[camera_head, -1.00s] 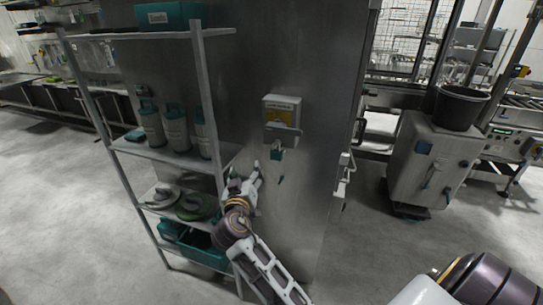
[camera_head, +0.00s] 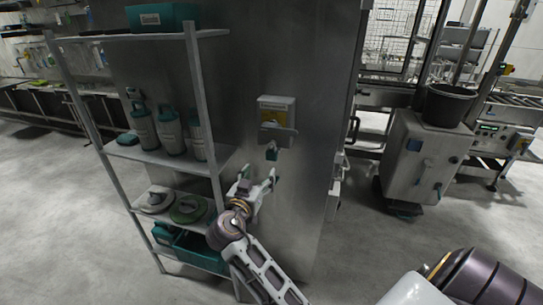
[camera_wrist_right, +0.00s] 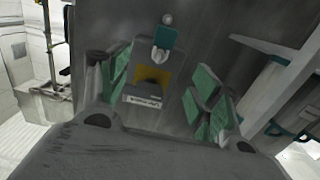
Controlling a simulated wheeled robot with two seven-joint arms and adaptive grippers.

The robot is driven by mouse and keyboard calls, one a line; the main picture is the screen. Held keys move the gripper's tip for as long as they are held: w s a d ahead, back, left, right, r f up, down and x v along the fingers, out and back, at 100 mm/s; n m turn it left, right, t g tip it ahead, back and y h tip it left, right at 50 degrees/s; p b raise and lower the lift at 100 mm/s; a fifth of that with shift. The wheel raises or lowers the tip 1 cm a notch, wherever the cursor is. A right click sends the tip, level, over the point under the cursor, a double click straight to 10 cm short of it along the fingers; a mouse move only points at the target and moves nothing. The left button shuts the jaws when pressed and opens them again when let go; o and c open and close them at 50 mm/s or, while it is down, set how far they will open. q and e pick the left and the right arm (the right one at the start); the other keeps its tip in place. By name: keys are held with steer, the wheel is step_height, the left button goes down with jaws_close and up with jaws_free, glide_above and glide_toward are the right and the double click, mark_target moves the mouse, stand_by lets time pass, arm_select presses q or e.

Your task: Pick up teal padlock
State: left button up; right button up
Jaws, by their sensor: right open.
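The teal padlock (camera_head: 272,153) hangs below a grey wall box (camera_head: 277,115) with a yellow panel on the front of a large metal cabinet. In the right wrist view the padlock (camera_wrist_right: 166,38) shows near the top, above the box (camera_wrist_right: 150,80), as this view is upside down. My right gripper (camera_head: 258,180) is open and empty, just below the padlock in the head view and apart from it. Its green-padded fingers stand wide to either side in the wrist view (camera_wrist_right: 162,85). My left gripper is not in view.
A grey machine cabinet (camera_head: 425,155) carrying a black bucket (camera_head: 450,104) stands right. Grey floor is clear between them.

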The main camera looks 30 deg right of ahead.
steer(key=shift+w, duration=0.1)
stand_by(0.3)
steer(key=p, duration=0.2)
glide_toward(271, 155)
steer(key=x, duration=0.3)
steer(key=shift+w+d+r, duration=0.15)
steer(key=shift+d+r, duration=0.1)
steer(key=shift+d, duration=0.3)
steer(key=shift+w+p+x, duration=0.2)
steer(key=shift+p+x, duration=0.85)
steer(key=shift+x, duration=0.35)
steer(key=shift+w+d+f+p, duration=0.35)
steer(key=shift+w+d, duration=0.35)
steer(key=shift+w, duration=0.05)
